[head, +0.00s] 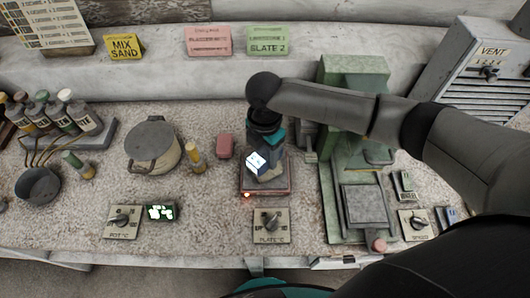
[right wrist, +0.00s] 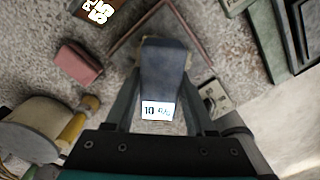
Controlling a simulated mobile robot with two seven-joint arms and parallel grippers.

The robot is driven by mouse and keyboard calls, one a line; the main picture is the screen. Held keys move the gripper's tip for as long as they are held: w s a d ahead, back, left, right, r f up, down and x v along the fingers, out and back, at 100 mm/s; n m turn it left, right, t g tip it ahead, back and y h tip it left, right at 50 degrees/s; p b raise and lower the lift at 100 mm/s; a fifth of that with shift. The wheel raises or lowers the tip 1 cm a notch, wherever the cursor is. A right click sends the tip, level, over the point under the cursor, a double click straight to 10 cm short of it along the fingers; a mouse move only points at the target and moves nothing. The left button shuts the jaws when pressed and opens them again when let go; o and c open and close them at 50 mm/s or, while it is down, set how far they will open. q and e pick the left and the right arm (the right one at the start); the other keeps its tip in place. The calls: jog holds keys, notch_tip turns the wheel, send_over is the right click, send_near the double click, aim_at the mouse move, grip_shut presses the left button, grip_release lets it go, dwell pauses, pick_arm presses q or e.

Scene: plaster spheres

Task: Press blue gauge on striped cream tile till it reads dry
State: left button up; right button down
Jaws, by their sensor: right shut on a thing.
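My right gripper (head: 268,160) reaches down over a red-rimmed square plate (head: 281,191) and is shut on the blue gauge (right wrist: 164,68). In the right wrist view the gauge is a dark blue block between the two fingers, with a lit white display (right wrist: 158,110) that seems to start with 10; the rest is too small to read. The display also shows tilted in the head view (head: 256,163). My left gripper is out of view.
A pink block (head: 225,146) and a lidded pot (head: 152,146) stand left of the plate. A green press (head: 351,120) stands close on the right. A knob panel (head: 271,226) lies in front. Bottles (head: 84,116) are at the far left.

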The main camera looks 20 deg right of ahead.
jog(key=shift+f, duration=0.5)
dwell(0.7)
jog(key=shift+s+f, duration=0.1)
dwell(1.7)
notch_tip(320, 180, up, 7)
jog(key=p, duration=0.8)
dwell(1.7)
